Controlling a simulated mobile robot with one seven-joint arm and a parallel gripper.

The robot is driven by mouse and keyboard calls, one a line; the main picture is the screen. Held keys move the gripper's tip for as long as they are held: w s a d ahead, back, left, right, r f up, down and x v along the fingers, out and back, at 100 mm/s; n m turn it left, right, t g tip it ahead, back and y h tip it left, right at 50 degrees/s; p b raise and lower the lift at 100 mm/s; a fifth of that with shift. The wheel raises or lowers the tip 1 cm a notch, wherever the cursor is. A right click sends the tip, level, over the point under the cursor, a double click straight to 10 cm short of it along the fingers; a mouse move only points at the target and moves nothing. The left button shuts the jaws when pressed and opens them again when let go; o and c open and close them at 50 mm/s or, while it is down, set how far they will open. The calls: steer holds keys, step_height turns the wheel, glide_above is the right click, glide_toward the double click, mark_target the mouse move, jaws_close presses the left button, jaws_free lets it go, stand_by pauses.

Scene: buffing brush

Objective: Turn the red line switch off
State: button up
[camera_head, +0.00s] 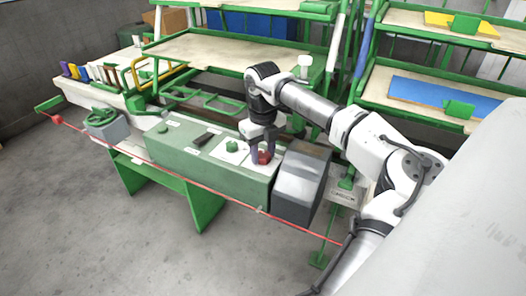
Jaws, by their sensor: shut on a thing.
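The red line switch (264,157) is a small red knob on a white plate on top of the green control box, near its right end. My gripper (263,152) points down over it, with its dark fingers on either side of the knob. The gripper is shut on the red switch. The fingers hide part of the knob, so I cannot tell which way it is turned.
A green knob (232,146) and a dark bar (203,139) sit left of the switch on the green box (228,179). A dark grey housing (301,185) stands close on the right. A red line (150,162) runs along the front. Green-framed shelves (215,52) stand behind.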

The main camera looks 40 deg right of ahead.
mark_target(263, 154)
steer(key=shift+n, duration=2)
steer(key=o, duration=1)
steer(key=shift+r, duration=0.1)
step_height(263, 154, up, 14)
steer(key=shift+f, duration=0.2)
